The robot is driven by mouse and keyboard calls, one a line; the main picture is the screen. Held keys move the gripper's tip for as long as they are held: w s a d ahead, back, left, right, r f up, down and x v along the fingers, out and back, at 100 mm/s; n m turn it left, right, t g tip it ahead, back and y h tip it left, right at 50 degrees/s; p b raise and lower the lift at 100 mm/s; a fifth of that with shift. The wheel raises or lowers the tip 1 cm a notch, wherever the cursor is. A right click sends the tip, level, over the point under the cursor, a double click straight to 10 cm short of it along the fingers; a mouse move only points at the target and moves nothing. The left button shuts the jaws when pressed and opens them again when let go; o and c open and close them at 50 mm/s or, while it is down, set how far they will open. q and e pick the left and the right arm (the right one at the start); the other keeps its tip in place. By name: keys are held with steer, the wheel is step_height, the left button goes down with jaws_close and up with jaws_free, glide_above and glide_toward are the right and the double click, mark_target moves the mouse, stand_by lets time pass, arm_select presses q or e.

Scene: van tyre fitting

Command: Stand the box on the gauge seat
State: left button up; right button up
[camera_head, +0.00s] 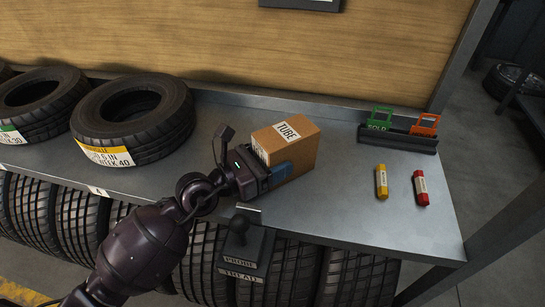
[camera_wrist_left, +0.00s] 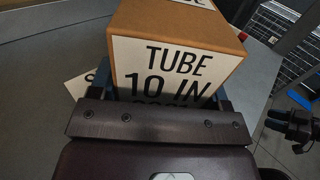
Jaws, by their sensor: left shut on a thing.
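The brown cardboard box (camera_head: 296,150) has a white label reading TUBE. In the left wrist view the box (camera_wrist_left: 180,25) fills the top middle, its label face reading TUBE 10 IN towards the camera. My left gripper (camera_head: 277,172) is shut on the box, its blue fingers along the sides. The box is over the grey bench; I cannot tell whether its base touches. A dark plate marked PROBE and TREAD (camera_head: 243,263), with a black knob, sits at the front edge below the gripper; I cannot tell if this is the gauge seat.
A black rack (camera_head: 398,142) with green SOLD and orange frames stands at the back right. Yellow (camera_head: 381,181) and red (camera_head: 420,188) sticks lie in front of it. Bare bench lies right of the box.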

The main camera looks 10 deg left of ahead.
arm_select(q)
steer(key=shift+f, duration=0.15)
steer(key=o, duration=1.1)
steer(key=shift+c, duration=0.2)
arm_select(e)
steer(key=shift+s+f, duration=0.25)
steer(key=shift+s, duration=0.05)
arm_select(q)
steer(key=shift+s+a+r, duration=0.15)
steer(key=shift+r, duration=0.05)
steer(key=b+v, duration=0.1)
steer(key=v, duration=0.9)
steer(key=shift+s+a+f, duration=0.1)
steer(key=shift+s+a, duration=0.4)
arm_select(e)
steer(key=shift+d+f, duration=0.15)
steer(key=shift+f, duration=0.35)
